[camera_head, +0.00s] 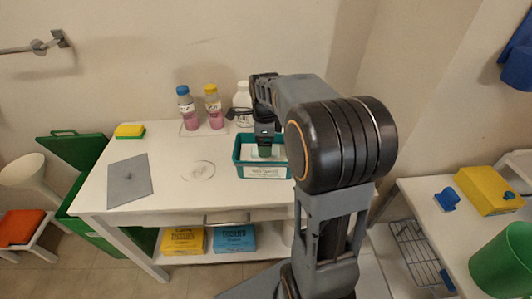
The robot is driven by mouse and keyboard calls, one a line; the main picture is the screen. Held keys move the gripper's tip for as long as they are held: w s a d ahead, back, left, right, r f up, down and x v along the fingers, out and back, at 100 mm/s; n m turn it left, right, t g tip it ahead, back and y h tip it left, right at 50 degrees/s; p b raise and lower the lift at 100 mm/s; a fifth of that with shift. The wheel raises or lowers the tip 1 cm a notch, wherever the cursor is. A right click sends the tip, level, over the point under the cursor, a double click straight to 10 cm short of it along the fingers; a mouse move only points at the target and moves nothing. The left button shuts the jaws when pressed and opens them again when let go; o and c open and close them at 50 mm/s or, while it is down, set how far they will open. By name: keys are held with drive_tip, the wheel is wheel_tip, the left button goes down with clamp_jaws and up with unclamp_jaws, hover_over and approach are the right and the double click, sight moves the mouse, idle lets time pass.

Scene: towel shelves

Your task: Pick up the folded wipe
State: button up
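A teal bin (239,161) with a white label stands on the white table, towards its right end. White material (277,150) shows inside it; it may be the folded wipe, but it is too small to be sure. My gripper (265,152) points down into the mouth of the bin, with something dark green between or just behind its fingertips. The fingers are too small and partly hidden to tell whether they are open or shut, or whether they touch the white material.
Two bottles with pink liquid (188,108) and a white bottle (243,98) stand behind the bin. A sponge (130,131), a grey sheet (130,182) and a clear dish (198,171) lie left. Yellow (183,240) and blue (234,238) boxes sit on the lower shelf.

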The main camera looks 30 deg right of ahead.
drive_tip(key=shift+f, duration=1.6)
drive_tip(key=shift+c, duration=0.4)
drive_tip(key=c, duration=0.9)
